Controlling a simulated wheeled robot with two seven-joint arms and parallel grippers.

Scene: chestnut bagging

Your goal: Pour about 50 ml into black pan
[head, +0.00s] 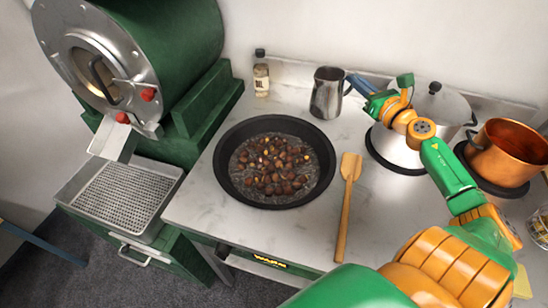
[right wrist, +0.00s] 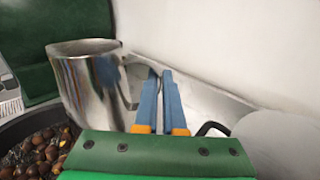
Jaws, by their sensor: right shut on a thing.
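The black pan (head: 226,172) lies on the marble counter with brown chestnuts (head: 270,165) in it. Part of the pan also shows at the lower left of the right wrist view (right wrist: 12,132). A shiny metal pitcher (head: 326,95) is at the counter's back, behind and right of the pan. It looks upright; I cannot tell whether its base touches the counter. My right gripper (head: 353,83) reaches in from the right and is shut on the pitcher's handle. In the right wrist view, its blue fingers (right wrist: 160,85) are close together beside the pitcher (right wrist: 92,90). My left gripper is out of view.
A wooden spatula (head: 347,195) lies right of the pan. An oil bottle (head: 261,75) stands by the back wall. A lidded pot (head: 437,105) and a copper pot (head: 502,155) stand at the right. A green roaster (head: 185,50) with a perforated tray (head: 118,200) is at the left.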

